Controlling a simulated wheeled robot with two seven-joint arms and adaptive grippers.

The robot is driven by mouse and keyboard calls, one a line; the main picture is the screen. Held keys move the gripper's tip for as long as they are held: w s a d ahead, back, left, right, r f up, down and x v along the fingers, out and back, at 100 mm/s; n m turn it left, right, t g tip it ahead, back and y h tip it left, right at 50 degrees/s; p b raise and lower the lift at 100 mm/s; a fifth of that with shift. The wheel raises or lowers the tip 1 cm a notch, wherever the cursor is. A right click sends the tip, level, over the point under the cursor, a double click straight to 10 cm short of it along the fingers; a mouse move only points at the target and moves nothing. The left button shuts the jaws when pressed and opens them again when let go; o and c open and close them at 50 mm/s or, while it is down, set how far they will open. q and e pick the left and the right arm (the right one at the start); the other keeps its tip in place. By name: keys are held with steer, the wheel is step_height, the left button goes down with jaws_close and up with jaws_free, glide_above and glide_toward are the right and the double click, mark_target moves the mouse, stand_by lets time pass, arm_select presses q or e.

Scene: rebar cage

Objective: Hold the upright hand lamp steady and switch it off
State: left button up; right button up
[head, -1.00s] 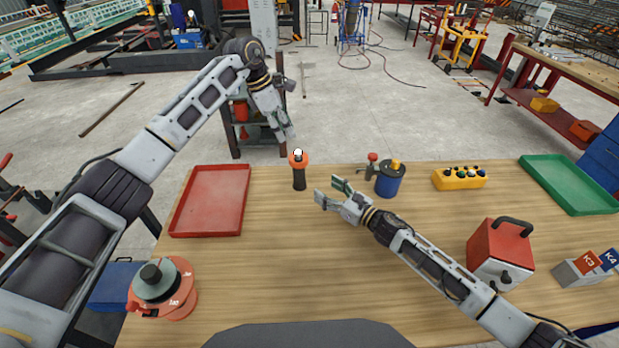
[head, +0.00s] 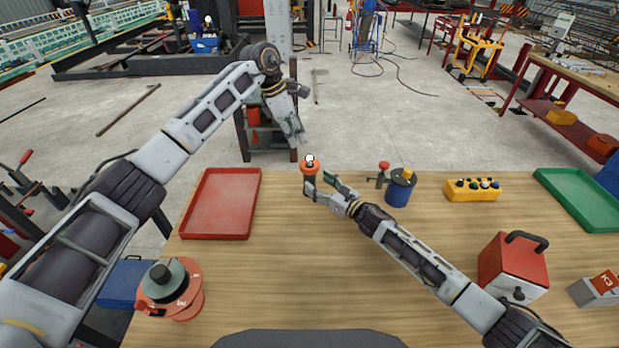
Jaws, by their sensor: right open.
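The hand lamp (head: 310,166) stands upright near the far edge of the table, with an orange head and a white top. Its dark handle is mostly hidden behind my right gripper. My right gripper (head: 317,184) is open at the lamp's handle, coming from the lower right; I cannot tell whether its fingers touch the handle. My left gripper (head: 300,140) points down from above, just above and slightly left of the lamp head, apart from it in the picture. Its fingers look close together, but I cannot tell if they are shut. The switch is not distinguishable.
A red tray (head: 221,204) lies left of the lamp. A blue can (head: 399,190) with a red-knobbed item (head: 383,172) stands to the right, then a yellow button box (head: 474,189). A red box (head: 512,266), green tray (head: 580,198) and orange reel (head: 170,290) are further out.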

mark_target(314, 180)
steer(key=shift+x, duration=2.5)
steer(key=shift+c, duration=0.2)
steer(key=c, duration=1.2)
arm_select(q)
jaws_close()
arm_select(e)
steer(key=shift+c, duration=0.4)
arm_select(q)
steer(key=shift+f, duration=0.1)
